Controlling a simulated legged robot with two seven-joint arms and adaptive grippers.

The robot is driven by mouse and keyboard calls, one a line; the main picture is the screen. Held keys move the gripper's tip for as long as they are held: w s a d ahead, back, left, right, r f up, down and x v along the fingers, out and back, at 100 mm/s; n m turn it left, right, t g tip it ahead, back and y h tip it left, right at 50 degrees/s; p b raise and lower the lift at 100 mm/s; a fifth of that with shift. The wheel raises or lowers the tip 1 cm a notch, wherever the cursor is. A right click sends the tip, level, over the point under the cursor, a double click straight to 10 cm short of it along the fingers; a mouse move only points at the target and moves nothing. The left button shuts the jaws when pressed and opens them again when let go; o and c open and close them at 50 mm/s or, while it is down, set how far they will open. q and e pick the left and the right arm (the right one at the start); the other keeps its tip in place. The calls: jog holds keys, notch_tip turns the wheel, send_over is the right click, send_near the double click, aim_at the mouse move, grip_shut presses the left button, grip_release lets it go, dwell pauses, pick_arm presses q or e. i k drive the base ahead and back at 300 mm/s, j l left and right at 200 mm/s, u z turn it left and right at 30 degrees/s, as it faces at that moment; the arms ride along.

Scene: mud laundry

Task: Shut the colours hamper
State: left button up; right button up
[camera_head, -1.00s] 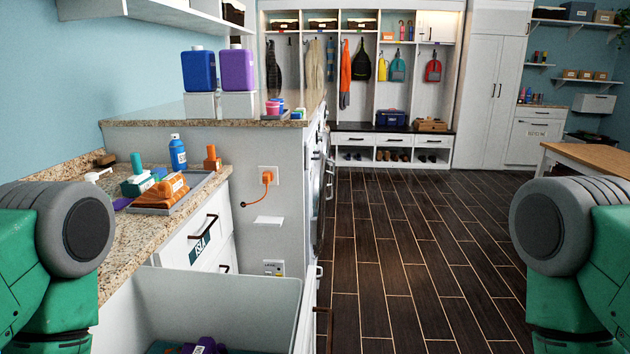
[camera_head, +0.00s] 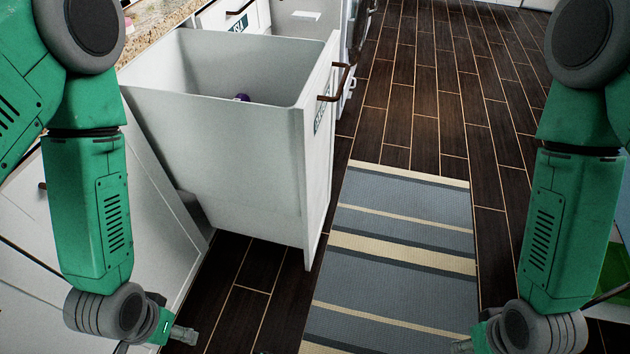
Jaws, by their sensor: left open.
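A white pull-out hamper (camera_head: 235,170) stands open, drawn out from the cabinet row at upper left. Its front panel (camera_head: 318,165) faces right and carries a brown bar handle (camera_head: 335,85) and a dark label (camera_head: 321,116) too slanted to read. A purple item (camera_head: 242,97) shows inside; the rest of the contents are hidden by the near wall. My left gripper (camera_head: 183,335) is low at the bottom left, open, below and apart from the hamper. My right gripper (camera_head: 463,346) is at the bottom edge, over the rug's right side, mostly cut off; its jaws are unclear.
A striped grey and cream rug (camera_head: 395,260) lies on the dark plank floor (camera_head: 430,90) to the right of the hamper. White cabinet fronts (camera_head: 110,225) run along the left, under a granite counter (camera_head: 165,35). The floor in front of the handle is clear.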

aim_at(262, 169)
jog(key=k+l+u, duration=0.15)
jog(key=i+l+u, duration=0.45)
jog(key=i+l, duration=0.4)
